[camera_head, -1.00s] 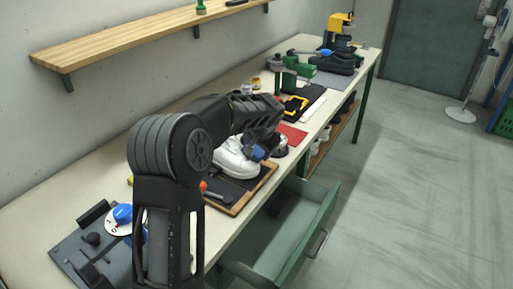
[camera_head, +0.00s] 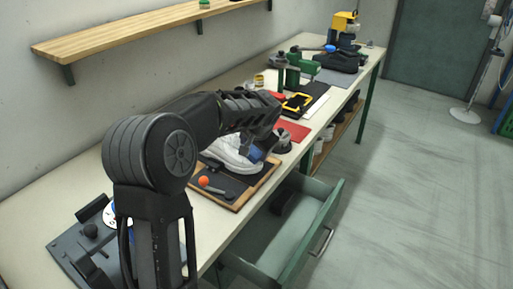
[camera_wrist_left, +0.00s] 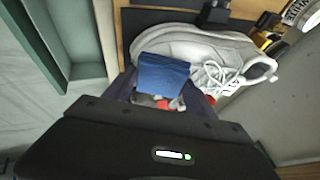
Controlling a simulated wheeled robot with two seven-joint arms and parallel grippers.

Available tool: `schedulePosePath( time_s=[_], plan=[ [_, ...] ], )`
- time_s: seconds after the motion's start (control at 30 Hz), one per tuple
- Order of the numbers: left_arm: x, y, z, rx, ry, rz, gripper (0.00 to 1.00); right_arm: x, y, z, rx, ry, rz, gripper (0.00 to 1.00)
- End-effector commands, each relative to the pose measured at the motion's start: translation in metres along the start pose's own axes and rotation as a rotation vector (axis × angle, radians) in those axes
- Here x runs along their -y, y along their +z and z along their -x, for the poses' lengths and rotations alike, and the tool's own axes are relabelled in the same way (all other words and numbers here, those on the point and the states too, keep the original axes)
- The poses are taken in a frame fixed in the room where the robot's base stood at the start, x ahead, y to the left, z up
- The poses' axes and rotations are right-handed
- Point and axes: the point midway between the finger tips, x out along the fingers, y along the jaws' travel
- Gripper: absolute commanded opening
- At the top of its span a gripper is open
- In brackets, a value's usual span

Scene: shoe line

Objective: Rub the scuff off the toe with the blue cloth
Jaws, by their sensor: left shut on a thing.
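A white shoe (camera_head: 232,153) lies on a dark mat on a wooden board (camera_head: 243,197) on the bench. In the left wrist view the shoe (camera_wrist_left: 225,45) lies on its side or is seen from above, laces showing. My left gripper (camera_head: 264,148) is shut on the folded blue cloth (camera_wrist_left: 162,74). No scuff can be made out; the cloth and gripper cover part of the toe. My right gripper is out of view.
An orange-tipped tool (camera_head: 205,182) lies on the board's near part. An open green drawer (camera_head: 290,240) juts out below the bench edge. A red mat (camera_head: 291,131) and a yellow frame (camera_head: 297,102) lie beyond the shoe. A grey tray (camera_head: 65,248) is at the near left.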

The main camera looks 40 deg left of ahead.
Motion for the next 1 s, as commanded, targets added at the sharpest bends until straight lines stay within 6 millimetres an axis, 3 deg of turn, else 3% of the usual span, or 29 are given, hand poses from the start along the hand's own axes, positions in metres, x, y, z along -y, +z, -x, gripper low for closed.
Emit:
schedulePosePath(
  time_s=[0.27,0.6,1.0],
  plan=[
    [0.0,0.009,-0.002,0.013,0.0,0.003,0.32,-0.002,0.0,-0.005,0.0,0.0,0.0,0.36],
    [-0.001,0.032,0.009,0.013,0.0,0.004,0.32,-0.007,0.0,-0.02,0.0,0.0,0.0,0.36],
    [-0.001,0.032,0.012,0.013,0.0,0.003,0.32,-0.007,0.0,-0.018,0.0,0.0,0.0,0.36]
  ],
)
